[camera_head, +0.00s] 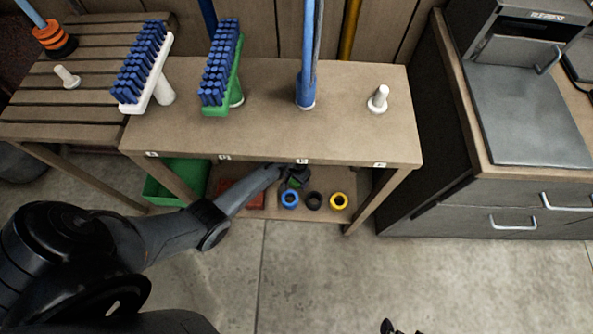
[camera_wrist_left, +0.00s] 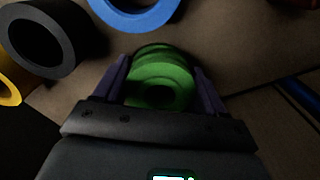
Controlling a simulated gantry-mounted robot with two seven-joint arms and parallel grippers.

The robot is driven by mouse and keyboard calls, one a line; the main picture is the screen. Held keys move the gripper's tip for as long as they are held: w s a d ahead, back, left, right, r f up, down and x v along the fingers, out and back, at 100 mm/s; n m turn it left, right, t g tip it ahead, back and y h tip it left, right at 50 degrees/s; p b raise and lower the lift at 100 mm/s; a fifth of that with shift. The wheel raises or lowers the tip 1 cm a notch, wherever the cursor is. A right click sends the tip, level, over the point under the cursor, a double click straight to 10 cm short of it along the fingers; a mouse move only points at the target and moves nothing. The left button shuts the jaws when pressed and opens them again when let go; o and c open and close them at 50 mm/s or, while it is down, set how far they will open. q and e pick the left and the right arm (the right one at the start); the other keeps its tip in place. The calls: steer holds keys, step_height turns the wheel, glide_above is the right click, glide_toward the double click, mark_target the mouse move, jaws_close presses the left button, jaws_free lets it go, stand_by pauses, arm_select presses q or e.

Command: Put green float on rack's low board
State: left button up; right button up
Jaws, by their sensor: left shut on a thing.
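The rack (camera_head: 265,120) is a wooden bench with a top board and a low board (camera_head: 353,185) beneath it. My left gripper (camera_head: 294,178) reaches under the top board, over the low board. It is shut on the green float (camera_wrist_left: 163,82), a green ring seen between its two purple fingers (camera_wrist_left: 162,88) in the left wrist view. In the head view the float (camera_head: 295,183) shows only as a small dark green patch behind a blue ring. I cannot tell whether it touches the low board. Only dark tips, perhaps of my right gripper (camera_head: 390,327), show at the bottom edge.
Blue (camera_head: 289,200), black (camera_head: 314,201) and yellow (camera_head: 339,201) rings stand in a row along the low board's front. A red thing (camera_head: 240,195) lies left of them. A green bin (camera_head: 180,182) is further left. Brushes and poles stand on top. A cabinet (camera_head: 480,200) stands right.

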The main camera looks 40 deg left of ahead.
arm_select(q)
steer(key=o, duration=1.1)
steer(key=shift+f, duration=0.15)
step_height(320, 180, up, 12)
steer(key=p, duration=0.8)
steer(key=shift+r+p, duration=0.2)
steer(key=shift+p, duration=0.1)
